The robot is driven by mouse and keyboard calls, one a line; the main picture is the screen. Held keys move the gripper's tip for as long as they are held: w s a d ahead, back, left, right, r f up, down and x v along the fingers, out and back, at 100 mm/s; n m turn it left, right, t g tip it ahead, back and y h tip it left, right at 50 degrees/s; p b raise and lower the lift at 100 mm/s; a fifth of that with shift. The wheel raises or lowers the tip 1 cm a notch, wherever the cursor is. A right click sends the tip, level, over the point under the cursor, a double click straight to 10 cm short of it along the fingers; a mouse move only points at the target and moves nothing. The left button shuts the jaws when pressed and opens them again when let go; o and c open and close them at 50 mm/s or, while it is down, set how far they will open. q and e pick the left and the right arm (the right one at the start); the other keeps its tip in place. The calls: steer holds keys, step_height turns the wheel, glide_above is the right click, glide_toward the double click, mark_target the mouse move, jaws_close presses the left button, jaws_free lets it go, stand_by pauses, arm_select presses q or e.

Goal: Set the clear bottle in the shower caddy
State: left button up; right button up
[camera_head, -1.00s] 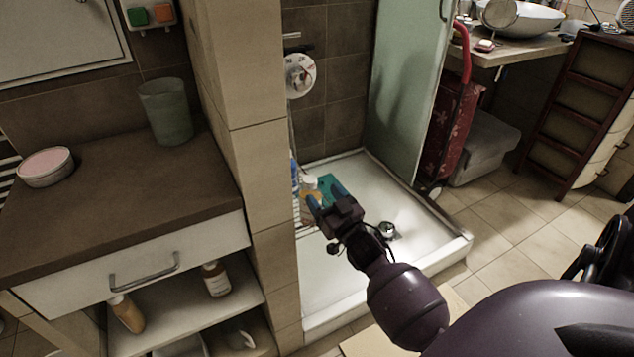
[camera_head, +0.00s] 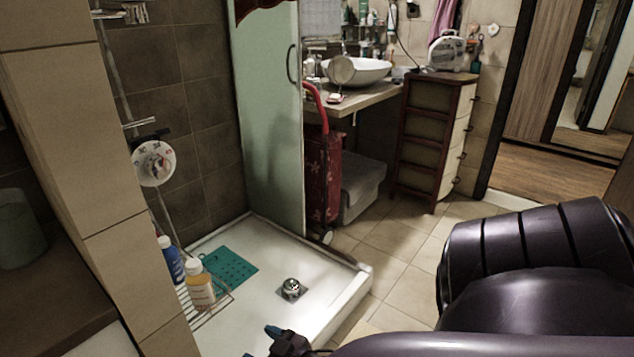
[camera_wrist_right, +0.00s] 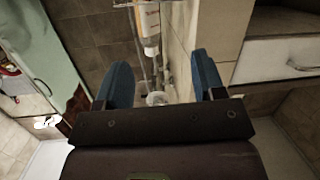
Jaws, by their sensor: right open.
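The clear bottle (camera_head: 200,289), with a white cap and a yellow-orange label, stands upright in the wire shower caddy (camera_head: 214,312) at the shower's left wall. A blue bottle (camera_head: 172,262) stands beside it. My right gripper (camera_head: 262,343) is at the bottom edge of the head view, empty and apart from the bottle. In the right wrist view its blue fingers (camera_wrist_right: 163,82) are spread wide with nothing between them. The bottle also shows there beyond the fingers (camera_wrist_right: 148,28), cut by the top edge. My left gripper is out of view.
A white shower tray (camera_head: 325,292) holds a teal mat (camera_head: 222,266) and a metal drain (camera_head: 291,288). A tiled wall end (camera_head: 75,130) stands left of the caddy. A glass panel (camera_head: 270,120) bounds the shower's far side. Open tiled floor (camera_head: 415,240) lies to the right.

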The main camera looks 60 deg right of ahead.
steer(key=s+a+f+n+g+y, duration=0.1)
steer(key=s+a+f+g, duration=0.2)
steer(key=s, duration=0.5)
steer(key=s+a+f+n+g+y, duration=0.1)
steer(key=s+a+g, duration=0.2)
steer(key=s+a, duration=0.45)
arm_select(q)
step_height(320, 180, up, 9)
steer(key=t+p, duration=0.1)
steer(key=p, duration=0.9)
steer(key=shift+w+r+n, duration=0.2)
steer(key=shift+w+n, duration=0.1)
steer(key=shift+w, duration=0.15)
arm_select(e)
step_height(320, 180, up, 10)
steer(key=d+t, duration=0.1)
steer(key=d, duration=0.1)
steer(key=shift+f+t, duration=0.25)
steer(key=shift+t, duration=0.05)
